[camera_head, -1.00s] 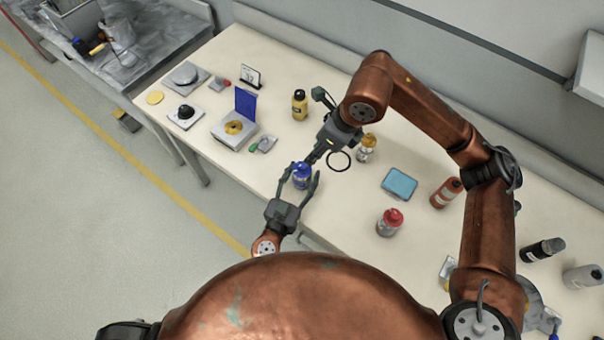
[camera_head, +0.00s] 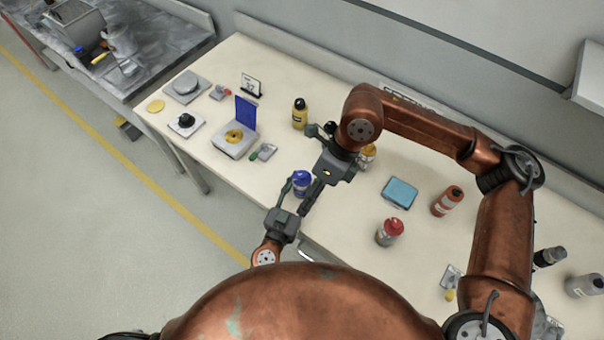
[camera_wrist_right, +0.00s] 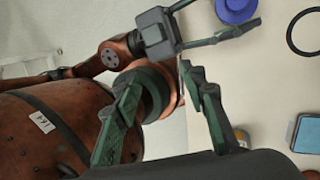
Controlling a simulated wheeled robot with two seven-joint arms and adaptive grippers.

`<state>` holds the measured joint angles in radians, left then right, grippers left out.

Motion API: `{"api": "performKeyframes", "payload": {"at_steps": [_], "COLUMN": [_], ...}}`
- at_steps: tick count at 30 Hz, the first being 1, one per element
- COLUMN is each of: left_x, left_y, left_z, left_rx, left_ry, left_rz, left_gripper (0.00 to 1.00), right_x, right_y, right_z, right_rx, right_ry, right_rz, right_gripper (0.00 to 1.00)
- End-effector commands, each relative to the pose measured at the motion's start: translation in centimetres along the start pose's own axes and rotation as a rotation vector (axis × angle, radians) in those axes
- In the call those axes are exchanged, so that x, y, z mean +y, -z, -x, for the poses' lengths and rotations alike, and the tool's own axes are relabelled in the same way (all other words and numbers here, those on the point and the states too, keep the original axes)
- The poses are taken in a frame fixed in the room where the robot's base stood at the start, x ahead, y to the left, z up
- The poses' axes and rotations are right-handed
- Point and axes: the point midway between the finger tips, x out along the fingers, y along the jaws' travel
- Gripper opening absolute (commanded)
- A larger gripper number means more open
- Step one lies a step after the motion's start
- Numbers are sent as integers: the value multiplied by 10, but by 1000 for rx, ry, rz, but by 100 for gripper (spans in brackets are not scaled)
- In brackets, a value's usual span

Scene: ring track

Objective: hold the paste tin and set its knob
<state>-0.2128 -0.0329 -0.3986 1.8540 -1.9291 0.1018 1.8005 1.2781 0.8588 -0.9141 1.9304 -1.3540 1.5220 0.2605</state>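The paste tin (camera_head: 302,184) is a small blue tin near the table's front edge. Its round blue top shows at the upper edge of the right wrist view (camera_wrist_right: 236,8). My left gripper (camera_head: 291,190) reaches to it from the front, one finger along its side. The other finger is largely hidden in the head view and cut off in the wrist view, so its grip is unclear. My right gripper (camera_wrist_right: 165,130) is open and empty, fingers wide apart. In the head view it hangs just right of the tin, pointing down towards the left hand.
A blue-topped case (camera_head: 399,193), a red-capped jar (camera_head: 389,231) and an orange bottle (camera_head: 447,201) stand right. A black ring (camera_wrist_right: 305,32) lies near the tin.

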Motion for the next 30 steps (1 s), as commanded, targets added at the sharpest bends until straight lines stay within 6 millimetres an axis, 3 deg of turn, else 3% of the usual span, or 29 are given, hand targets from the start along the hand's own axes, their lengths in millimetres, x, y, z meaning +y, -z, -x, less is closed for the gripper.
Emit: {"api": "performKeyframes", "payload": {"at_steps": [3, 9, 15, 20, 25, 30], "left_x": [0, 0, 0, 0, 0, 0], "left_y": [0, 0, 0, 0, 0, 0], "left_z": [0, 0, 0, 0, 0, 0], "left_rx": [-1, -1, -1, -1, -1, -1], "left_ry": [0, 0, 0, 0, 0, 0], "left_rz": [0, 0, 0, 0, 0, 0], "left_gripper": [12, 12, 12, 12, 12, 12], "right_x": [34, 80, 91, 64, 0, -75], "right_y": [22, 37, 23, 2, -13, -3], "right_z": [-7, 0, 17, 28, 32, 26], "right_rx": [73, 165, 203, 190, 133, 57], "right_ry": [-163, -437, -675, -836, -976, -1072], "right_rz": [-103, -388, -789, -1172, -1619, -2020], "right_gripper": [39, 39, 39, 39, 39, 39]}}
